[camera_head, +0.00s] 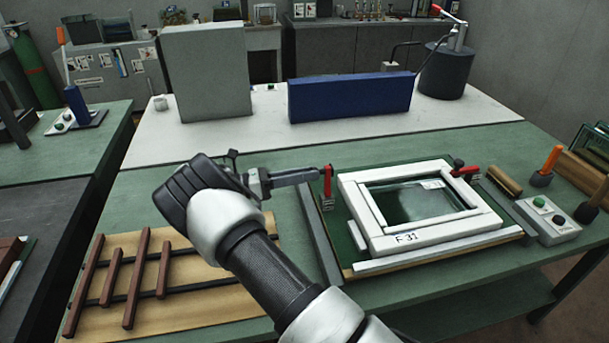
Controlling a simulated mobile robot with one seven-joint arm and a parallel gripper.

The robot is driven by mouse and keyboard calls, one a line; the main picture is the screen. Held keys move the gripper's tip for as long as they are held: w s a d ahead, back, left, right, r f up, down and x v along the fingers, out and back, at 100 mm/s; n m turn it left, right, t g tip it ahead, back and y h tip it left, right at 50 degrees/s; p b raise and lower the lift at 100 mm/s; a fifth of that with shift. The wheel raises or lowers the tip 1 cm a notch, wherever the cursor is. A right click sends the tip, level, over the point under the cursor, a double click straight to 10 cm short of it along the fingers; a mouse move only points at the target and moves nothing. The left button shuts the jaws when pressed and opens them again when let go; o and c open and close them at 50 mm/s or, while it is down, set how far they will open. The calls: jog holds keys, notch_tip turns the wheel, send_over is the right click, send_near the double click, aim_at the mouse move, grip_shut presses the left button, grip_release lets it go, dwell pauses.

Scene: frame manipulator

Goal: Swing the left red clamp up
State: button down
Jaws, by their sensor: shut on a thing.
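The left red clamp (327,186) stands roughly upright at the left edge of the green frame fixture (354,232). My gripper (322,174) reaches in from the left and is shut on the clamp's red handle near its top. The far finger is partly hidden behind the handle. A white frame marked F-31 (407,238) with a glass pane (415,202) lies flat in the fixture, to the right of the clamp. A second red clamp (465,170) sits at the fixture's right side with its handle lying low.
A wooden board with brown strips (135,275) lies at left, below my arm. A button box (548,218) and orange-handled tools (548,163) stand at right. A grey block (206,75) and a blue block (350,97) stand behind. Green table shows between.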

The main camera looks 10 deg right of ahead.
jog(key=c, duration=1.4)
grip_release()
jog(key=a+b, duration=0.5)
jog(key=a, duration=1.2)
jog(key=shift+a+f+b, duration=0.15)
jog(key=shift+f+b, duration=0.15)
jog(key=shift+f, duration=0.1)
